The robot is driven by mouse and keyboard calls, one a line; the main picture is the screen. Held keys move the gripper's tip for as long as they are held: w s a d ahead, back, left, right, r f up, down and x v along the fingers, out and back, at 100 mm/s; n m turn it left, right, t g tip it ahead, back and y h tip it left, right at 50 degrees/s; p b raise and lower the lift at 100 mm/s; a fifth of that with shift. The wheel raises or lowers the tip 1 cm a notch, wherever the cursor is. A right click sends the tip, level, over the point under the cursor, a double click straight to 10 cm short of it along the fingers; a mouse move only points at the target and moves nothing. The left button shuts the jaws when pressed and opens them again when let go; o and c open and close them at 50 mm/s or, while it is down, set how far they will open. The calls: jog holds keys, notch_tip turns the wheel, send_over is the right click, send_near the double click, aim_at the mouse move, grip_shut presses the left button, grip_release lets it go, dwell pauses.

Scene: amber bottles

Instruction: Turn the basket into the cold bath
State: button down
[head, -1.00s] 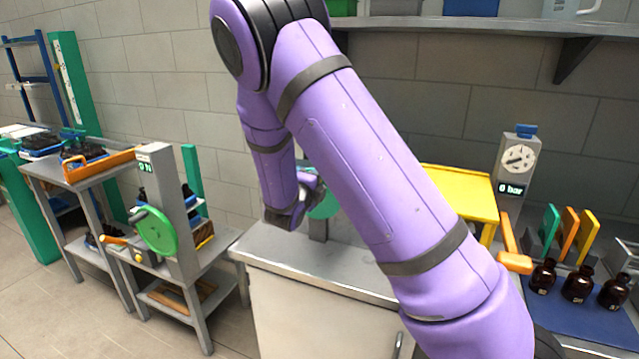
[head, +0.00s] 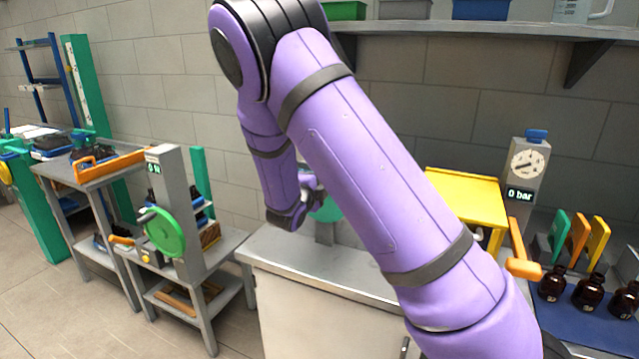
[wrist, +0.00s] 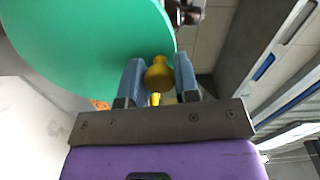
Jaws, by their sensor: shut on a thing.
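In the wrist view my gripper (wrist: 158,80) is shut on a yellow knob (wrist: 158,74), with one blue-grey finger on each side. The knob sits by the rim of a large green disc (wrist: 85,45). In the head view part of a green disc (head: 328,209) shows behind my purple wrist, beside a grey post on the metal-topped cabinet. My arm hides most of it, and my fingertips cannot be made out there. I cannot make out a basket or a cold bath in either view.
The grey cabinet top (head: 300,255) is mostly bare. A yellow-topped box (head: 465,188) and a gauge reading 0 bar (head: 527,165) stand right of my arm. Amber bottles (head: 588,292) stand on a blue mat. Another green wheel (head: 165,232) is on the left stand.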

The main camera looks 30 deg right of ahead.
jog(key=c, duration=0.8)
grip_release()
jog(key=shift+c, duration=0.2)
jog(key=shift+a, duration=0.1)
jog(key=v, duration=1)
jog(key=shift+s+a, duration=0.25)
